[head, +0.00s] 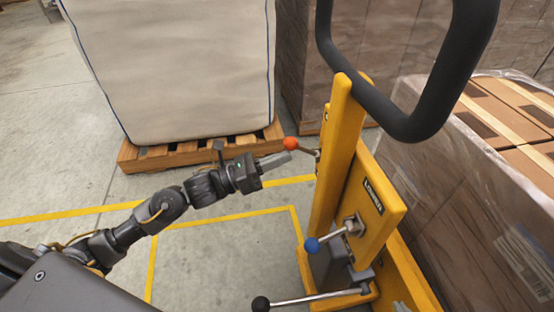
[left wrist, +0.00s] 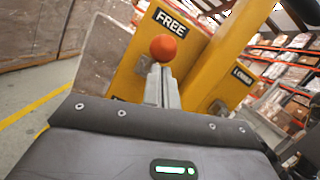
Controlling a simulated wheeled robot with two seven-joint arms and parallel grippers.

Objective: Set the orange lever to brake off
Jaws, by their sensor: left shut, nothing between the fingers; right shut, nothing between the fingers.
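The orange lever's round knob (head: 290,143) sits at the end of a short metal rod that runs right to the yellow post (head: 336,150). My left gripper (head: 287,158) is shut and empty, its fingertips just below the knob in the head view. In the left wrist view the knob (left wrist: 163,48) shows just beyond the tips of my shut left fingers (left wrist: 162,75); I cannot tell whether they touch. A FREE label (left wrist: 170,22) is on the yellow panel behind and above the knob. A second label lower down is mostly hidden. My right gripper is not in view.
A blue-knobbed lever (head: 312,245) and a black-knobbed lever (head: 261,304) are lower on the yellow machine. A black handle loop (head: 440,110) rises above it. A white bulk bag (head: 175,70) on a wooden pallet (head: 180,155) stands behind. Wrapped cartons (head: 480,180) are right.

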